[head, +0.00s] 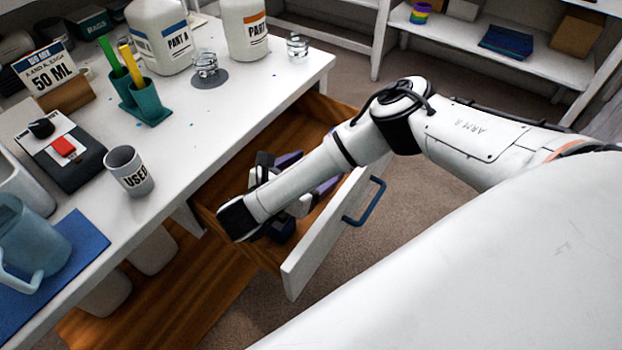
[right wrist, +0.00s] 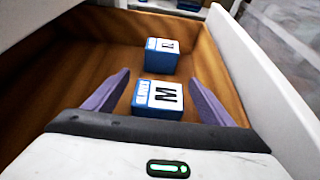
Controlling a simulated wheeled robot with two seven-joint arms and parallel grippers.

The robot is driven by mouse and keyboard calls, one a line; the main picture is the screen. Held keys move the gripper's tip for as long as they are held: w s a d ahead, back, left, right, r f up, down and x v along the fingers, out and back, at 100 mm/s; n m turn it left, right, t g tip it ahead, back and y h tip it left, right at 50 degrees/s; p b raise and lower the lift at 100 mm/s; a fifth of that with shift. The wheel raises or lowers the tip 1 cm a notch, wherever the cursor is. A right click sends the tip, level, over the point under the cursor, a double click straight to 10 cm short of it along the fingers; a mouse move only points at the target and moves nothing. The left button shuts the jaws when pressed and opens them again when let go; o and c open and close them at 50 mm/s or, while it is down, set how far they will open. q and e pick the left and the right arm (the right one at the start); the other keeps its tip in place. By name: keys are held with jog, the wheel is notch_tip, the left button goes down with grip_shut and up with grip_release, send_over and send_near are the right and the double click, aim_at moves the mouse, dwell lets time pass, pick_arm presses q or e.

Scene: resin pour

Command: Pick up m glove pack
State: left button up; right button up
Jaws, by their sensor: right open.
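The M glove pack, a small white and blue box (right wrist: 160,97) with a black M on top, lies in the open wooden drawer (right wrist: 75,75). My right gripper (right wrist: 160,80) is open, with one purple finger on each side of the M pack. I see no contact between the fingers and the pack. In the head view my right arm reaches down into the drawer and hides most of what is inside. My left gripper is not in view.
A second blue and white pack (right wrist: 160,57) stands just beyond the M pack, its letter unclear. The white drawer front (head: 325,235) with a blue handle (head: 367,203) is pulled out beside the cluttered white table (head: 200,140).

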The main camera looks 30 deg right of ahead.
jog(key=b+x, duration=0.1)
jog(key=x, duration=0.3)
jog(key=shift+w+d+f, duration=0.1)
jog(key=shift+d, duration=0.25)
jog(key=c, duration=1.1)
